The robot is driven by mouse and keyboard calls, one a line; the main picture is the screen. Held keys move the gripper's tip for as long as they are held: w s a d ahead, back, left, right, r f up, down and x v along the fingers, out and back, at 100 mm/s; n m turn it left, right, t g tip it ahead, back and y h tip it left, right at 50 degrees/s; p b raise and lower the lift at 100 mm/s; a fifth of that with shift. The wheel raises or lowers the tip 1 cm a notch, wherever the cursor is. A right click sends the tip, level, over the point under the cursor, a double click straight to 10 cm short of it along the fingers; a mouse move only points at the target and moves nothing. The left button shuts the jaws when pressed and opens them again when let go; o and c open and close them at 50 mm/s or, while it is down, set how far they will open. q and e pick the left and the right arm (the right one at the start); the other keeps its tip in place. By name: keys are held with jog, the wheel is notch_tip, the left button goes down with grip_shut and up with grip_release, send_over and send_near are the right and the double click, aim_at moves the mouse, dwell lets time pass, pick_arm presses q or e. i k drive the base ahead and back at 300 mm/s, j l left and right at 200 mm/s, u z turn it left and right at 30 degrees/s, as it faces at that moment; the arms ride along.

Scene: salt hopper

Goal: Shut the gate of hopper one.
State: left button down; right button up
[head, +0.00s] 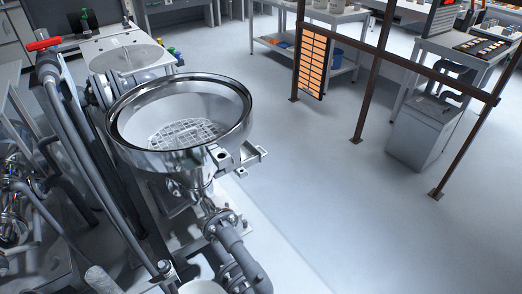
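A round shiny metal hopper (182,105) with a wide rim stands left of the middle in the head view. A mesh grate (186,133) lies inside its bowl. A small metal bracket (240,156) sticks out from the rim at the front right. The bowl narrows below to piping (232,243). No number shows on the hopper, so I cannot tell whether it is hopper one. I cannot make out a gate or whether it is open. A red handle (43,44) sits on a pipe at the upper left. Neither of my grippers is in view.
Pipes and machinery crowd the left side. A dark post-and-rail frame (363,85) with an orange panel (311,62) stands at the right. A grey bin (423,132) and benches are behind it. The floor (330,190) right of the hopper is clear.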

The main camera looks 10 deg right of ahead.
aim_at(248, 150)
jog(key=l+u, duration=0.2)
jog(key=l, duration=0.55)
jog(key=l+u, duration=0.25)
jog(key=l, duration=0.5)
jog(key=k+l+u, duration=0.2)
jog(key=l, duration=0.55)
jog(key=i+l+u, duration=0.1)
jog(key=l, duration=0.25)
jog(key=i+l+u, duration=0.15)
jog(key=l, duration=0.2)
jog(key=i+l+u, duration=0.1)
jog(key=l, duration=0.25)
jog(key=i+l+u, duration=0.15)
jog(key=l, duration=0.25)
jog(key=i+l+u, duration=0.25)
jog(key=i+l, duration=0.2)
jog(key=l, duration=0.15)
